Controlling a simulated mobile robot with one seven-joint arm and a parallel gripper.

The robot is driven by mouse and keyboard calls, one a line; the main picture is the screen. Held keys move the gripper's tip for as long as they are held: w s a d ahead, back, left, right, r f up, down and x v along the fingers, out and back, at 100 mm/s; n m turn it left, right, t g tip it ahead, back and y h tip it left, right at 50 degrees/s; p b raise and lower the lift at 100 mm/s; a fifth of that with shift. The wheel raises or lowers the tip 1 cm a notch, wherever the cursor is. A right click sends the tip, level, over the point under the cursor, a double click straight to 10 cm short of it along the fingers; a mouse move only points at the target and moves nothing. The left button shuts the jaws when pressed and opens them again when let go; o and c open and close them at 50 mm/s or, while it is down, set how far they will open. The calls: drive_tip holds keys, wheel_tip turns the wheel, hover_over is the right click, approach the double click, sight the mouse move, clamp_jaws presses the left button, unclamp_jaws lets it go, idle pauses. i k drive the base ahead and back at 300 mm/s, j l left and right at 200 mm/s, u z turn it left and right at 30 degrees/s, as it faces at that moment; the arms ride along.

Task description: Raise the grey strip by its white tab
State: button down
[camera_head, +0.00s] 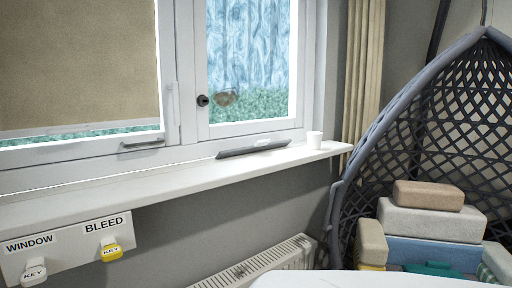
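A dark grey strip (236,152) lies along the back of the white windowsill, close to the window frame. It is long and thin, with its right end farther back. A small white patch on its upper side, right of its middle, looks like the white tab (263,142). It is too small to make out its exact shape. My gripper is not in view.
Below are a ribbed radiator (265,266) and a key board (70,245) labelled WINDOW and BLEED. A hanging chair (350,190) with stacked cushions stands at right.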

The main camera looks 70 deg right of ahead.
sight(263, 145)
drive_tip(key=z, duration=2.05)
drive_tip(key=i+l+u, duration=0.15)
drive_tip(key=i+l, duration=0.15)
drive_tip(key=i, duration=0.25)
drive_tip(key=i+l+u, duration=0.1)
drive_tip(key=i+l, duration=0.3)
drive_tip(key=i, duration=0.1)
